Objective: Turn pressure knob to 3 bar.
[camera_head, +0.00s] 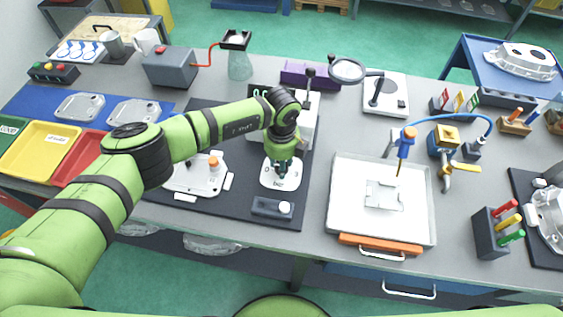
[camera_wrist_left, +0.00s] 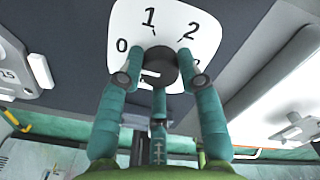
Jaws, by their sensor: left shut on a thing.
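The pressure knob (camera_wrist_left: 163,62) is dark and round, on a white dial plate (camera_wrist_left: 140,18) marked 0, 1 and 2 in the left wrist view. A 3 shows only partly, by the right-hand finger. A short white mark on the knob's face lies toward its left side; which number it points at is hard to tell. My left gripper (camera_wrist_left: 160,80) has its teal fingers around the knob and is shut on it. In the head view the gripper (camera_head: 281,166) comes down over the white plate (camera_head: 280,183) and hides the knob. My right gripper is not in view.
The plate is on a dark mat (camera_head: 240,205). A small dark box with a white button (camera_head: 272,207) is just in front. A white panel with an orange cap (camera_head: 190,180) lies to the left. A white tray (camera_head: 345,232) stands to the right.

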